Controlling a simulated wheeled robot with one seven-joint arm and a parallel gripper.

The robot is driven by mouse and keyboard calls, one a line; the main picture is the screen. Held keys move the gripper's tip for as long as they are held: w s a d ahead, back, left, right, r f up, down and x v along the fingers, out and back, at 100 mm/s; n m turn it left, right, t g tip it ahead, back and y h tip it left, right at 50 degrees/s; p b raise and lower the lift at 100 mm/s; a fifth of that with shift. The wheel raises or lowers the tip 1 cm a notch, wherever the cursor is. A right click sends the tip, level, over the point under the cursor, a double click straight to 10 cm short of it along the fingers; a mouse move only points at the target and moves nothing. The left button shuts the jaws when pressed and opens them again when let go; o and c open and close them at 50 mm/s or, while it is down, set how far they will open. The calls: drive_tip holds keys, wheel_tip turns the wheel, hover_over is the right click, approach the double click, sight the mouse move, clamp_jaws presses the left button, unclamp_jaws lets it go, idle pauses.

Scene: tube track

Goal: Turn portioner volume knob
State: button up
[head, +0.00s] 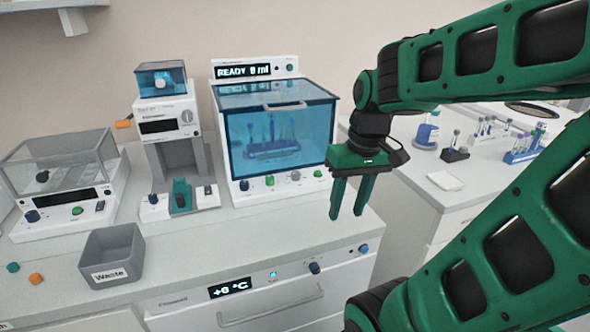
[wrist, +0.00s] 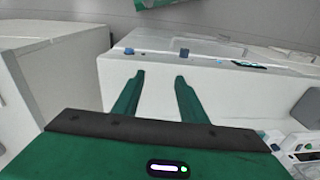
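The portioner (head: 222,150) is the white device with a blue see-through cover (head: 300,120) and a display reading "READY 0 ml" (head: 243,71). Along its lower front are a dark blue knob (head: 244,185), a green button (head: 269,181), a grey knob (head: 295,175) and another small control near the right end. I cannot tell which one sets the volume. My gripper (head: 347,214) hangs in front of the portioner's right side, fingers pointing down, apart from it. It is open and empty; both fingers also show apart in the wrist view (wrist: 160,76).
Left of the portioner stand a dispenser-like device (head: 165,125), a clear-lidded device (head: 60,160) and a grey waste bin (head: 115,255). Below is a counter front with a "+6 °C" display (head: 230,288) and knobs. A right-hand table holds tube racks (head: 525,145).

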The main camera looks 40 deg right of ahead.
sight(296, 172)
drive_tip(key=w+d+r+n+t+y, duration=0.1)
drive_tip(key=w+d+r+n, duration=0.3)
drive_tip(key=w, duration=0.5)
drive_tip(key=w+d+r+n+t+y, duration=0.1)
drive_tip(key=w+r+n+t, duration=0.15)
drive_tip(key=w+n, duration=0.45)
drive_tip(key=shift+m+g, duration=0.35)
drive_tip(key=shift+m, duration=0.45)
drive_tip(key=w+f, duration=0.2)
drive_tip(key=f, duration=0.1)
drive_tip(key=w+a+f, duration=0.1)
drive_tip(key=w+f, duration=0.1)
drive_tip(key=f, duration=0.1)
drive_tip(key=w+a+f, duration=0.1)
drive_tip(key=w+f, duration=0.1)
drive_tip(key=f, duration=0.1)
drive_tip(key=shift+w+f, duration=0.1)
drive_tip(key=shift+f, duration=0.1)
clamp_jaws()
drive_tip(key=shift+d+h, duration=0.1)
drive_tip(key=shift+h, duration=0.2)
